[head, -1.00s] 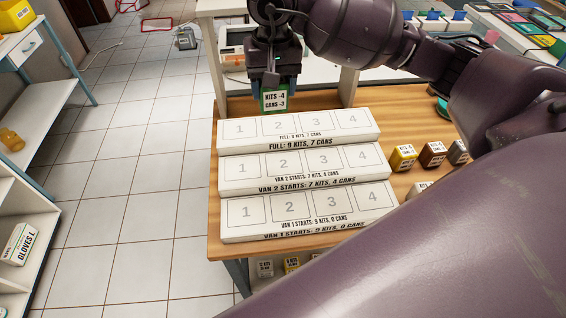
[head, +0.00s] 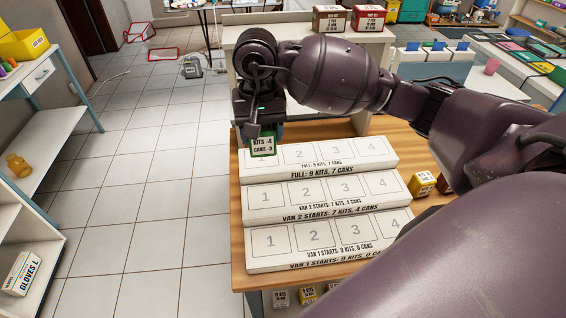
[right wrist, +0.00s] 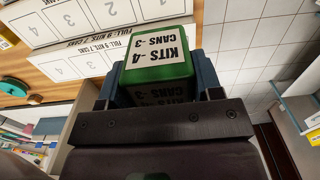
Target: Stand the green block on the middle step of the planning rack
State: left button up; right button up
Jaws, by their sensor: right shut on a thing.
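The green block (head: 263,145), with a white label reading "KITS -4, CANS -3", is held in my right gripper (head: 262,134). The right wrist view shows the green block (right wrist: 160,73) between the two fingers. In the head view it is in front of slot 1 of the rack's top step; whether it touches the rack is unclear. The planning rack (head: 320,192) has three white steps, each with slots numbered 1 to 4. Its middle step (head: 320,192) is labelled "VAN 2 STARTS: 7 KITS, 4 CANS" and its visible slots are empty. My left gripper is not in view.
A yellow block (head: 422,183) stands on the wooden table right of the rack, partly near my arm. A white shelf unit (head: 300,50) stands behind. Open tiled floor lies to the left.

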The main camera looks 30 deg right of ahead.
aim_at(262, 148)
notch_tip(262, 148, down, 16)
jog(key=shift+a+f, duration=0.1)
jog(key=shift+f, duration=0.15)
dwell(0.4)
jog(key=shift+f, duration=0.15)
jog(key=o, duration=1)
jog(key=shift+c, duration=0.2)
notch_tip(262, 148, up, 12)
jog(key=shift+r, duration=0.2)
